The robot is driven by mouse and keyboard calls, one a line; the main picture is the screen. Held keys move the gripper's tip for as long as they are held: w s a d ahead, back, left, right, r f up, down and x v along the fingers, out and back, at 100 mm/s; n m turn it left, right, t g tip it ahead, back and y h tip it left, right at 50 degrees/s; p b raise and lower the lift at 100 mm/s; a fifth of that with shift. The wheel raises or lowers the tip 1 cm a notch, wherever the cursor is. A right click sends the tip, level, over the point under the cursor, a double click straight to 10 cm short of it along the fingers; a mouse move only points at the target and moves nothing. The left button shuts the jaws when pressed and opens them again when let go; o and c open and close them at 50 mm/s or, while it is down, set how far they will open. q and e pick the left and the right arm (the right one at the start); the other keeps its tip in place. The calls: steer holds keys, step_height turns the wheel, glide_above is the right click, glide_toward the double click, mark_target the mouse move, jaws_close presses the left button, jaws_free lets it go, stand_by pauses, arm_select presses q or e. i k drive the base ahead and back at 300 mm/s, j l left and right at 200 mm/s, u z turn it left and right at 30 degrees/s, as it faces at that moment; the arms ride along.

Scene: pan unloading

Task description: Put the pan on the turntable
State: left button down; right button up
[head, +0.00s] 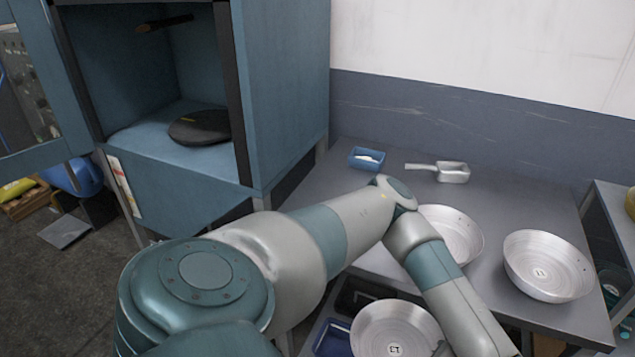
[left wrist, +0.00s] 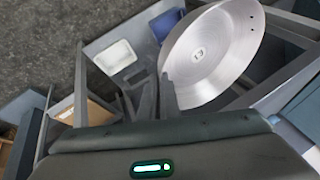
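The turntable (head: 200,127) is a dark round disc on the floor of a blue cabinet whose door stands open at the left. A round silver pan (head: 395,330) with a small label inside is at the bottom of the head view, in front of the table edge. It also shows large and tilted in the left wrist view (left wrist: 215,55). The fingers of my left gripper (left wrist: 158,98) are close together at this pan's rim and look shut on it. In the head view my left arm hides part of the table, and its gripper is mostly out of frame. My right gripper is not in view.
Two more silver pans (head: 450,238) (head: 548,266) rest on the grey table (head: 500,190). A small blue tray (head: 367,158) and a metal scoop (head: 450,172) lie at its back. Blue and white bins (left wrist: 115,57) are below the held pan. The cabinet's side wall (head: 285,90) stands left of the table.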

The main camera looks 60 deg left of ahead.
mark_target(206, 124)
steer(key=j+u, duration=0.15)
steer(key=u, duration=0.2)
steer(key=k+j+u, duration=0.1)
steer(key=u, duration=0.25)
steer(key=j+u, duration=0.2)
steer(key=u, duration=0.15)
steer(key=j+u, duration=0.2)
steer(key=j, duration=0.35)
steer(key=j+u, duration=0.15)
steer(key=j, duration=0.35)
steer(key=i+j+u, duration=0.2)
steer(key=j, duration=0.8)
